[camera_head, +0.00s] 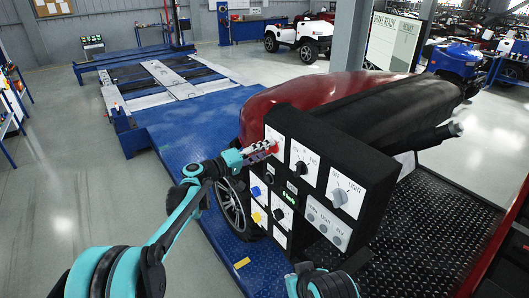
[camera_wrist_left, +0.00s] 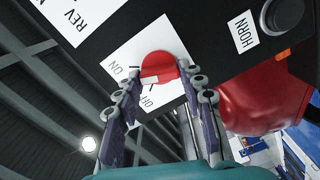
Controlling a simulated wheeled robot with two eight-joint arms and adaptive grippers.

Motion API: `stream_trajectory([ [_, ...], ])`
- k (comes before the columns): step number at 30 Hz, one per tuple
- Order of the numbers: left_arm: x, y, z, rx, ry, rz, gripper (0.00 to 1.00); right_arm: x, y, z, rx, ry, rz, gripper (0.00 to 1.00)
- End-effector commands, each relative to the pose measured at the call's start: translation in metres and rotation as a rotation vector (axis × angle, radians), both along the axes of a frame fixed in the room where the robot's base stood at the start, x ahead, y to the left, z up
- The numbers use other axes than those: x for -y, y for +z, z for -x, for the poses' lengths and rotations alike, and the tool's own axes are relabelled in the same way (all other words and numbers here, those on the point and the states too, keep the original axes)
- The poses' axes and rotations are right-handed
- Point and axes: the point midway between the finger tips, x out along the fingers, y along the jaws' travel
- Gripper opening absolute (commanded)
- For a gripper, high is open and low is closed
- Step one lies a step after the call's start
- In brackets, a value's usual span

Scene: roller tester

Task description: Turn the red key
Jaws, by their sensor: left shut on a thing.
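The red key (camera_head: 275,148) is on a white plate at the upper left of the black control panel (camera_head: 310,127). In the left wrist view the red key (camera_wrist_left: 158,65) is a round red knob on a white plate (camera_wrist_left: 125,55) marked ON and OFF. A pale strip shows at its lower edge, near both labels. My left gripper (camera_head: 266,150) reaches in from the left and is shut on the red key. Its fingers (camera_wrist_left: 160,82) lie on either side of the knob and hide part of the plate. My right gripper is not in view.
The panel also carries a black selector (camera_head: 301,167), a light switch (camera_head: 340,196), a blue switch (camera_head: 256,191) and a yellow switch (camera_head: 257,216). A HORN label (camera_wrist_left: 243,33) is close by. A red car body (camera_head: 290,95) stands behind the panel.

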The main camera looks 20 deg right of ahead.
Motion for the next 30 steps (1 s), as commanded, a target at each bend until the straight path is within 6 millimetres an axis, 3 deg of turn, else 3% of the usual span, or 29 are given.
stream_trajectory([
  [30, 0.0, -0.005, 0.001, -0.826, -0.001, 0.297, 0.1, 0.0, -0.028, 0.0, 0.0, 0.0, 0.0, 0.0],
])
